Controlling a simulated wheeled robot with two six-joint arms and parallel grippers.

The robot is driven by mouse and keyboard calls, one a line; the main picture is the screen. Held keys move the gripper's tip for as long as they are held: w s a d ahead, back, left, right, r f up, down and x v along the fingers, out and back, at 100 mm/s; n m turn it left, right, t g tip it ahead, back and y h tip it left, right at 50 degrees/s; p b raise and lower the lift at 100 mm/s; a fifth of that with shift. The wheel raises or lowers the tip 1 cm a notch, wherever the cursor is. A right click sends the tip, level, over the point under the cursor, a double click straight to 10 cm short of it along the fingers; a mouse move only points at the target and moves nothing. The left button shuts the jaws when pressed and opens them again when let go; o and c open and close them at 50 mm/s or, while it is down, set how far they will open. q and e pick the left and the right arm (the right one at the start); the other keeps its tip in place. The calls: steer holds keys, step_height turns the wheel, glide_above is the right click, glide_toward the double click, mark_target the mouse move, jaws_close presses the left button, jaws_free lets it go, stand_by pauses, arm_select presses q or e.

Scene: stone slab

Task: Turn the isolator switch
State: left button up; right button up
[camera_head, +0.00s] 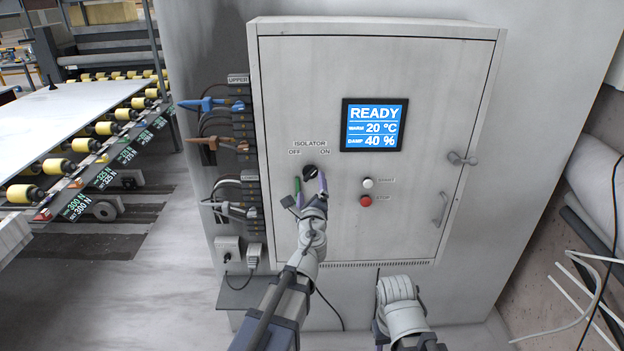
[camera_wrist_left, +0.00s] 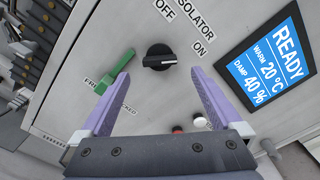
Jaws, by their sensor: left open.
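The isolator switch is a black rotary knob (camera_head: 310,171) on the pale cabinet door, below the OFF and ON labels. In the left wrist view the knob (camera_wrist_left: 160,57) has a white mark on its side toward ON. My left gripper (camera_head: 311,190) is open just below the knob. Its two purple fingers (camera_wrist_left: 151,78) are spread, with the knob ahead of the gap and nothing between them. A green lever (camera_wrist_left: 115,72) beside the knob is close to the left finger, with one end by the FREE label. It also shows in the head view (camera_head: 297,186). I cannot tell whether they touch.
A screen (camera_head: 374,125) reads READY. A white button (camera_head: 368,183) and a red STOP button (camera_head: 366,201) are right of the switch. Blue (camera_head: 208,104) and brown (camera_head: 213,143) handled connectors stick out at the left. My right arm is low, before the cabinet.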

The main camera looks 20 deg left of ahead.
mark_target(310, 176)
arm_select(q)
steer(key=x, duration=0.7)
steer(key=shift+w+a, duration=0.15)
steer(key=c, duration=1.4)
